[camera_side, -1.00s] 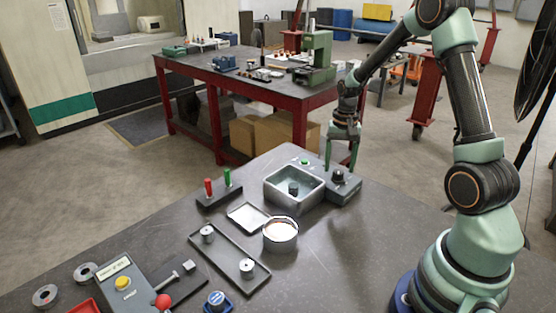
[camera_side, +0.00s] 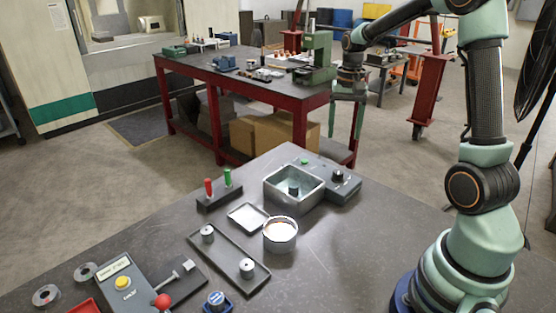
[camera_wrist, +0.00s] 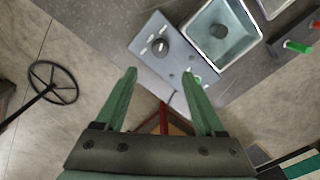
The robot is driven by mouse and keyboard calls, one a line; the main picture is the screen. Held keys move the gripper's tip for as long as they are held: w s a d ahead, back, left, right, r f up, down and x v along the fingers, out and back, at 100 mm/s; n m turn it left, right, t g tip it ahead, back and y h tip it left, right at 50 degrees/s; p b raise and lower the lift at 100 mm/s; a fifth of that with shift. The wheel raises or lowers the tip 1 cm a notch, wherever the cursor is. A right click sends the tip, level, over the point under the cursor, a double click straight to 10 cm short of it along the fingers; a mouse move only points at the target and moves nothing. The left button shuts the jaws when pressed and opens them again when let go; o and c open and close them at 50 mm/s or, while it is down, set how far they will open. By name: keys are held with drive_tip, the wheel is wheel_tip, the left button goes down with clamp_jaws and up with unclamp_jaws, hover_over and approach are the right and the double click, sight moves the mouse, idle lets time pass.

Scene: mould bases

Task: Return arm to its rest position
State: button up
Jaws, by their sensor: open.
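My gripper (camera_side: 345,134) is open and empty. It hangs fingers down, high above the far edge of the table, beyond the control box. In the wrist view my gripper (camera_wrist: 158,75) shows its two green fingers apart with nothing between them. Beyond them are the grey control box with its knob (camera_wrist: 160,46) and the square metal bath (camera_wrist: 247,38) holding a dark-topped piece (camera_wrist: 221,31). In the side view the bath (camera_side: 270,193) and control box (camera_side: 344,187) stand together at the table's far end.
A round metal pot (camera_side: 280,236), a white-filled tray (camera_side: 247,217) and a long dark tray (camera_side: 222,252) with two small metal cylinders lie mid-table. Red and green handles (camera_side: 218,187) stand behind. A yellow-button box (camera_side: 122,283) is front left. The table's right side is clear.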

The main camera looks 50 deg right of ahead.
drive_tip(key=s+a+r+n+t, duration=0.2)
drive_tip(key=s+a+r+n, duration=0.1)
drive_tip(key=a, duration=0.7)
drive_tip(key=s+a+r+n+t, duration=0.3)
drive_tip(key=a+n, duration=0.4)
drive_tip(key=a, duration=0.3)
drive_tip(key=shift+s+r+n+t, duration=0.3)
drive_tip(key=shift+s+r, duration=0.5)
drive_tip(key=shift+s, duration=0.2)
drive_tip(key=shift+a, duration=0.1)
drive_tip(key=shift+c, duration=0.3)
